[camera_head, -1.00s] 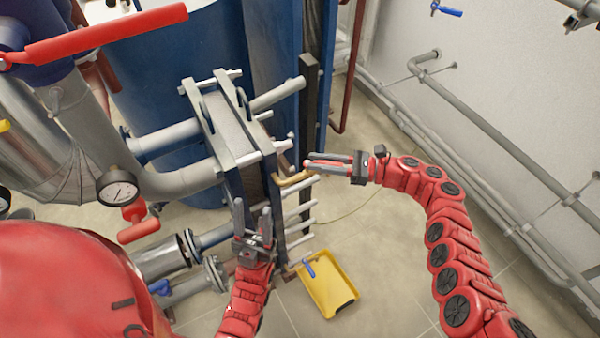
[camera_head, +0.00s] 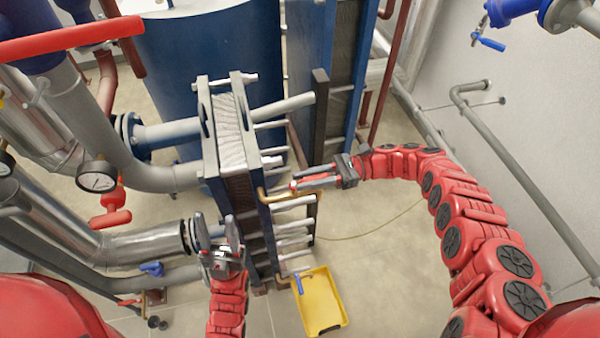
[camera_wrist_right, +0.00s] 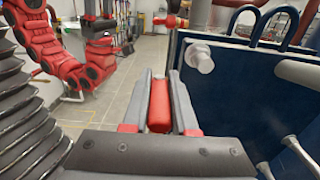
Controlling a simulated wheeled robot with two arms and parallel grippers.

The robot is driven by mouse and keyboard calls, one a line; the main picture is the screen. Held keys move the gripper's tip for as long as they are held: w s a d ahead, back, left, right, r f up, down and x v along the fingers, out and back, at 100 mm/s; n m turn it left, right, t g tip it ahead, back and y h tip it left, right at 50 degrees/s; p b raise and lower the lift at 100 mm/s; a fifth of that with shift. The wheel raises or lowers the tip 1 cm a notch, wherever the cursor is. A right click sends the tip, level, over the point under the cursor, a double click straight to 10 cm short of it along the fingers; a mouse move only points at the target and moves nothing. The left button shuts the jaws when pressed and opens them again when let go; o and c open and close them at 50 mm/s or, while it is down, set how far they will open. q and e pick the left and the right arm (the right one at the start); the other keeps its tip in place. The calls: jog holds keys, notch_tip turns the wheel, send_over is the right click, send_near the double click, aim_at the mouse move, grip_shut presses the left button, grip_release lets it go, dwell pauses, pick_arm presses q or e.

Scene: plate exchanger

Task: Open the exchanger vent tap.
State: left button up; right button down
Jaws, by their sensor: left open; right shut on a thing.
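The plate exchanger (camera_head: 238,150) stands upright in the middle of the head view, with a plate pack between blue-grey end frames. A brass pipe (camera_head: 312,197) bends out at its right side, beside my right gripper (camera_head: 300,183). My right gripper is shut on a red lever handle, which shows lengthwise between the fingers in the right wrist view (camera_wrist_right: 159,106). The handle's joint to the vent tap is hidden. My left gripper (camera_head: 220,228) is open and empty, fingers pointing up, in front of the exchanger's lower left side.
A yellow tray (camera_head: 333,318) lies on the floor below a small blue-handled tap (camera_head: 298,284). A pressure gauge (camera_head: 97,176) and red-handled valve (camera_head: 112,208) are on the left pipes. Tie bars stick out right of the exchanger.

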dwell(0.5)
jog(key=c, duration=0.7)
grip_release()
